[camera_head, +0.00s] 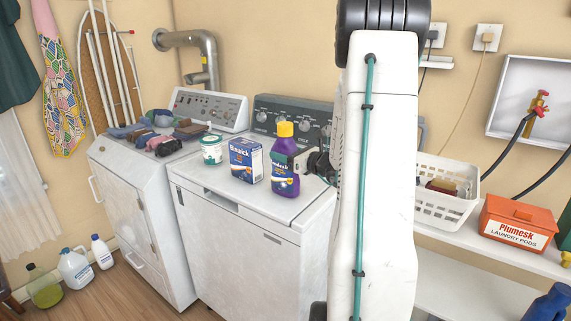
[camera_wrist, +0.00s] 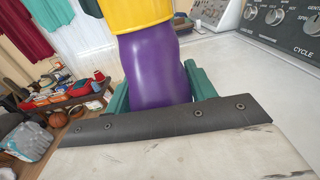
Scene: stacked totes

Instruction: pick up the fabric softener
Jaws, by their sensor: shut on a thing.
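The fabric softener (camera_head: 285,165) is a purple bottle with a yellow cap. In the head view it stands upright at the front right of the white washer top (camera_head: 305,207), seemingly on it or just above; I cannot tell which. My gripper (camera_head: 303,163) comes in from the right, partly hidden behind my own arm. In the wrist view the purple bottle (camera_wrist: 153,70) sits between the green fingers of my gripper (camera_wrist: 158,92), which are shut on its body. The bottle's lower end is hidden behind the dark gripper edge.
A blue box (camera_head: 246,160) stands just left of the bottle, with a white-and-green tub (camera_head: 212,149) beyond it. A white basket (camera_head: 447,205) and an orange pods box (camera_head: 518,222) sit on the right shelf. Jugs (camera_head: 75,268) stand on the floor.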

